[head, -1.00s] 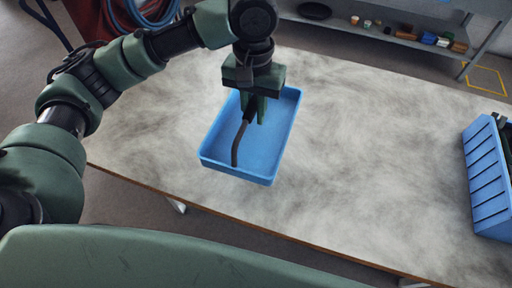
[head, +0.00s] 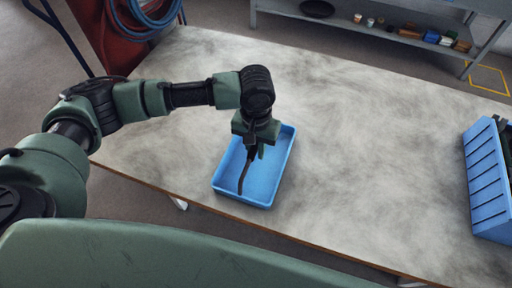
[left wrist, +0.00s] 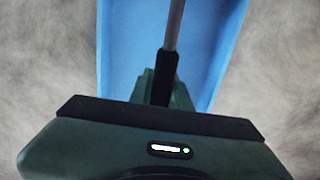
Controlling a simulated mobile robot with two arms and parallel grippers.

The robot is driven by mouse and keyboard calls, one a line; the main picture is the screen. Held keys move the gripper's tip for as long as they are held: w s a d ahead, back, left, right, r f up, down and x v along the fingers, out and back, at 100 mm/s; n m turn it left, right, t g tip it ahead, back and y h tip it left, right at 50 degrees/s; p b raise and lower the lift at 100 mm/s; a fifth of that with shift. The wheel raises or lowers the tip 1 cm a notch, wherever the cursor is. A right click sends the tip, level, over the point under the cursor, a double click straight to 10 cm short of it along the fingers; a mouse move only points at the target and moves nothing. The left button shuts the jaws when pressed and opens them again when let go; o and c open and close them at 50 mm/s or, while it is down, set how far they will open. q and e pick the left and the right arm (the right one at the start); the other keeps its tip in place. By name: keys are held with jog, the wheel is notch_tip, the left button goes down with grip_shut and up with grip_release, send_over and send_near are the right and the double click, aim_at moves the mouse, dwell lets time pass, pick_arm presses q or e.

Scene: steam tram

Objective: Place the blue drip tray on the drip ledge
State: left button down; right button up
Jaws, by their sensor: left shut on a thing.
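The blue drip tray (head: 272,158) is a shallow rectangular tray at or just above the pale mottled tabletop, left of its middle. I cannot tell whether it touches the top. The gripper hides part of the tray. I cannot pick out the drip ledge. My right gripper is not in view.
The tabletop (head: 380,140) is bare around the tray. A ribbed blue bin (head: 487,170) with dark items stands at the right edge. Behind are a grey shelf (head: 400,40) with small items and a red cabinet (head: 120,40) with blue hose.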

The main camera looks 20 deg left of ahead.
pick_arm(q)
jog(key=c, duration=1.6)
grip_release()
jog(key=shift+o, duration=1.4)
